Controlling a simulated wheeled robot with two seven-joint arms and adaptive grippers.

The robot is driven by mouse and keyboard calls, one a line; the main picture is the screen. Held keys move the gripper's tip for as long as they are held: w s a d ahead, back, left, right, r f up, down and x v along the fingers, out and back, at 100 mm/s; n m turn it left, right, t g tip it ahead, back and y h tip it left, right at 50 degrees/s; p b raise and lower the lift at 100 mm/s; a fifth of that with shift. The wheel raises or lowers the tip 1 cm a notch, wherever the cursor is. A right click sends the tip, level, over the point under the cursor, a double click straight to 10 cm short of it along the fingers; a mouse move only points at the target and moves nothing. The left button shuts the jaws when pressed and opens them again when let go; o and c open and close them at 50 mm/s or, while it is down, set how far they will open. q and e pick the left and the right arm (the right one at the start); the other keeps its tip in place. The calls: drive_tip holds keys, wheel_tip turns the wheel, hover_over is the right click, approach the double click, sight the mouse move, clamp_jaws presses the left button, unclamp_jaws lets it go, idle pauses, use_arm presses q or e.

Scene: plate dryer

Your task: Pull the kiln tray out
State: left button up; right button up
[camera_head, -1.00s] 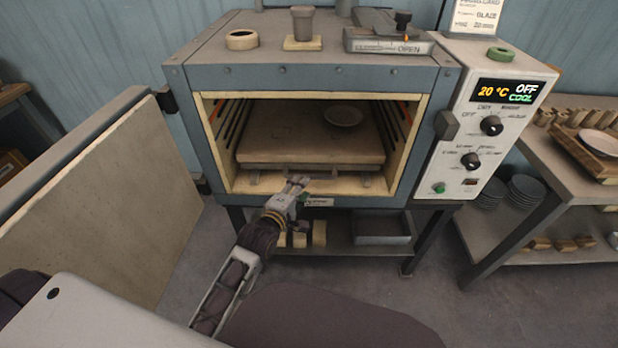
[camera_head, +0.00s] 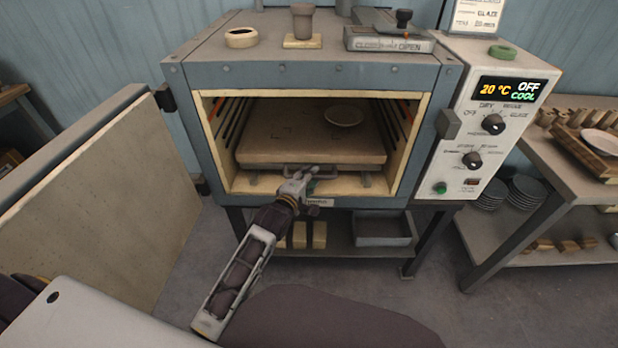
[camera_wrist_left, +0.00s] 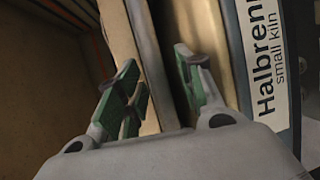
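The kiln tray (camera_head: 285,140) is a flat tan-brown slab inside the open kiln chamber, with a small round dish (camera_head: 344,116) on it. A thin grey handle (camera_head: 335,170) runs along its front edge. My left gripper (camera_head: 305,174) is at the kiln mouth, just in front of the tray's front edge and handle. In the left wrist view, my gripper's green-padded fingers (camera_wrist_left: 160,82) are spread apart with a gap between them. My right gripper is not in view.
The kiln door (camera_head: 100,200) stands open at the left. A control panel (camera_head: 480,140) reading 20 °C, OFF and COOL is at the right. The kiln's lower sill lies under my left gripper. A side table (camera_head: 575,185) stands at the right. Floor in front is open.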

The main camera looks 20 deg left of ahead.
use_arm(q)
drive_tip(key=shift+w, duration=0.2)
clamp_jaws()
idle(0.3)
